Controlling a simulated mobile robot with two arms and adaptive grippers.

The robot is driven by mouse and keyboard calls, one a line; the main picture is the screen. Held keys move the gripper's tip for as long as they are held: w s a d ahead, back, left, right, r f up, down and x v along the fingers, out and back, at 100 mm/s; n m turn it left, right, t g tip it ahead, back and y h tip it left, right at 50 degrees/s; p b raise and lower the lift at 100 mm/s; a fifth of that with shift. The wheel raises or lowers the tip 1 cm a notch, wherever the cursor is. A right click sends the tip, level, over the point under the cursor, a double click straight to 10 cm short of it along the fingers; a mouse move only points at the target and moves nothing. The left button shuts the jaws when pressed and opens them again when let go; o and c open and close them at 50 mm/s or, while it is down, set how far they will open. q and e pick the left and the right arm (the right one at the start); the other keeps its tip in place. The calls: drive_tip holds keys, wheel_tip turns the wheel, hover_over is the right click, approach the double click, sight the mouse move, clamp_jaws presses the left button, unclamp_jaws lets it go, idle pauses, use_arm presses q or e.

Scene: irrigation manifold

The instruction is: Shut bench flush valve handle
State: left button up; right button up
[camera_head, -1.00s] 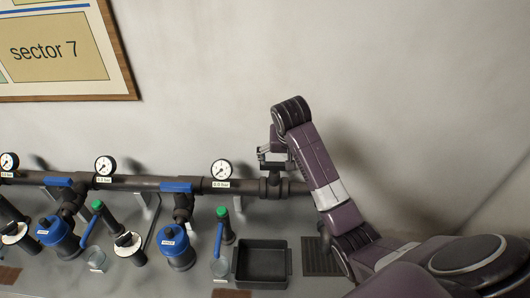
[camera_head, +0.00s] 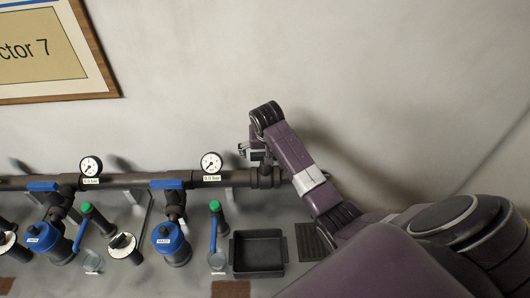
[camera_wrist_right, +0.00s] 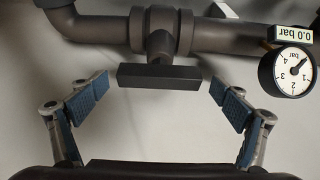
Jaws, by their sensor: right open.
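The dark flush valve handle (camera_wrist_right: 158,76) is a flat bar on a short stem below the pipe in the right wrist view, which is upside down. The bar lies roughly along the pipe. The valve body (camera_wrist_right: 160,31) is a thick collar on the pipe; in the head view it is near the pipe's right end (camera_head: 265,178). My right gripper (camera_head: 248,150) is just above the pipe there. In the wrist view its two blue-padded fingers are spread wide, one beyond each end of the bar, with gaps on both sides. My left gripper is out of view.
A gauge (camera_wrist_right: 287,70) labelled 0.0 bar sits beside the valve. Blue-handled valves (camera_head: 167,184), blue-capped filters (camera_head: 171,242) and green-topped parts (camera_head: 217,222) stand to the left. A black tray (camera_head: 236,255) and a dark grate (camera_head: 308,243) are below.

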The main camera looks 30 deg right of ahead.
drive_tip(key=shift+s, duration=0.1)
drive_tip(key=c, duration=1.2)
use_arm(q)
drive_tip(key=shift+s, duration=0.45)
use_arm(e)
drive_tip(key=shift+o, duration=0.2)
